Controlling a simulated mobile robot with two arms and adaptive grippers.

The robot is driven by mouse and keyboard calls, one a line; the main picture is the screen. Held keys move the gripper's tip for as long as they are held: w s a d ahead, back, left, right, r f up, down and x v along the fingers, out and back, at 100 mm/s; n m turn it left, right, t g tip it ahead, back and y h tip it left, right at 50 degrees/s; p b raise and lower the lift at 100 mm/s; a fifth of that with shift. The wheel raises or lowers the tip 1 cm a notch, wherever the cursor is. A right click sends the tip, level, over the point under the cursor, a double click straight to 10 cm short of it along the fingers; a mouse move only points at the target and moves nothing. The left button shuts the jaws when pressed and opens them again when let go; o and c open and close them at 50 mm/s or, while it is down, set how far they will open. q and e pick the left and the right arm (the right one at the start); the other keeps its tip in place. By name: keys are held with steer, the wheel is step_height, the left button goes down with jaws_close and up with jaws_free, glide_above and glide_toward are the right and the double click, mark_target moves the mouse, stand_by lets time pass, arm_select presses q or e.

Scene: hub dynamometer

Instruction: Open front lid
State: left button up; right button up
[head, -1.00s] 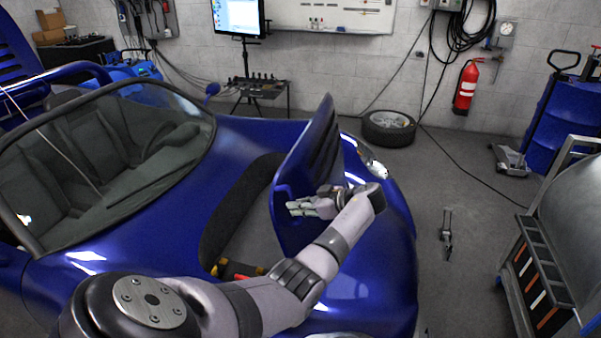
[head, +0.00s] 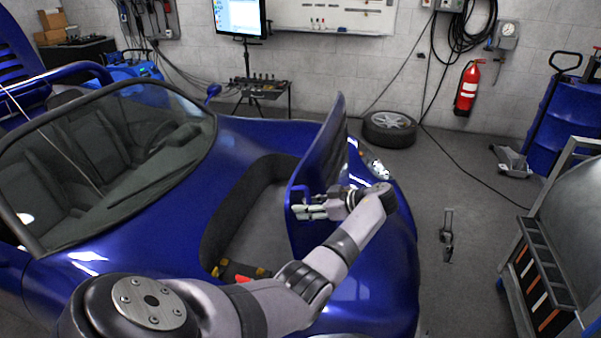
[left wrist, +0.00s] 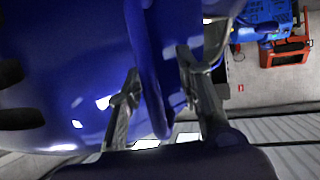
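The blue front lid (head: 325,150) of the car stands raised, nearly upright, at the nose end of the open front compartment (head: 262,225). My left gripper (head: 298,211) is at the lid's near lower edge, its fingers pointing left. In the left wrist view the two fingers (left wrist: 158,85) are spread, one on each side of the lid's edge (left wrist: 150,70). A gap shows between them and the edge; whether part of a finger touches it is hard to tell. My right gripper is in neither view.
The blue car body (head: 130,240) fills the left and middle. A loose wheel (head: 390,129) and a fire extinguisher (head: 467,88) are by the back wall. A metal cart (head: 545,275) stands at the right. The floor between car and cart is mostly clear, with a small tool (head: 447,236) on it.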

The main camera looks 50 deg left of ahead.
arm_select(q)
steer(key=v, duration=0.9)
steer(key=shift+w, duration=0.3)
